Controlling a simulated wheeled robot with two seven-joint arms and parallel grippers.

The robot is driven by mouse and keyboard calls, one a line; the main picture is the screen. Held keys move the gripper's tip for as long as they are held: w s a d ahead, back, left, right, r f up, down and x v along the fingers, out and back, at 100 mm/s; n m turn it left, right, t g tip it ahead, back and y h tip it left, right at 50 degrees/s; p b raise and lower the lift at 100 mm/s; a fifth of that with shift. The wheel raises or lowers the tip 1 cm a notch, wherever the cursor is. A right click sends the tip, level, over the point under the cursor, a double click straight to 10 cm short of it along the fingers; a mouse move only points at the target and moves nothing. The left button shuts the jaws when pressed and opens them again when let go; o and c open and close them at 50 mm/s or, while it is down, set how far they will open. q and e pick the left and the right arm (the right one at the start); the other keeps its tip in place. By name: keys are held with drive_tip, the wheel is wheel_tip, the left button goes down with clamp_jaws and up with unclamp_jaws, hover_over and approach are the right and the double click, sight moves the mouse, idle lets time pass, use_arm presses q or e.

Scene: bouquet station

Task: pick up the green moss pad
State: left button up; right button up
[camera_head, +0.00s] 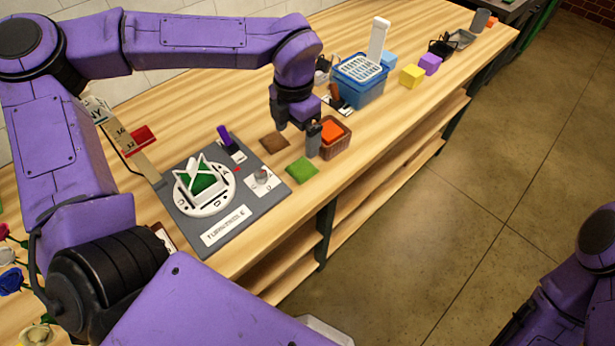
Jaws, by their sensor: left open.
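The green moss pad (301,170) is a flat green square. It lies on the wooden table by the right edge of the grey turntable board (233,248). My left gripper (297,132) points down above and behind the pad in the picture, apart from it, between a brown pad (273,142) and a small brown basket (345,139). Its fingers are open, with nothing seen between them. My right arm shows at the lower right edge, but its gripper is out of the picture.
An orange block (331,131) sits in the basket close to the left gripper. The turntable (217,206) carries a white holder with green inside. A blue crate (371,93) and yellow block (411,76) stand farther back. Flowers lie at far left.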

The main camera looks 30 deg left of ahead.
sight(297, 171)
use_arm(q)
drive_tip(key=f+p, duration=0.1)
drive_tip(key=f, duration=0.6)
drive_tip(key=f+p, duration=0.1)
drive_tip(key=f, duration=0.3)
drive_tip(key=shift+s+p, duration=0.3)
drive_tip(key=shift+s, duration=0.05)
drive_tip(key=shift+f, duration=0.3)
drive_tip(key=c, duration=1.1)
use_arm(e)
drive_tip(key=shift+r, duration=0.75)
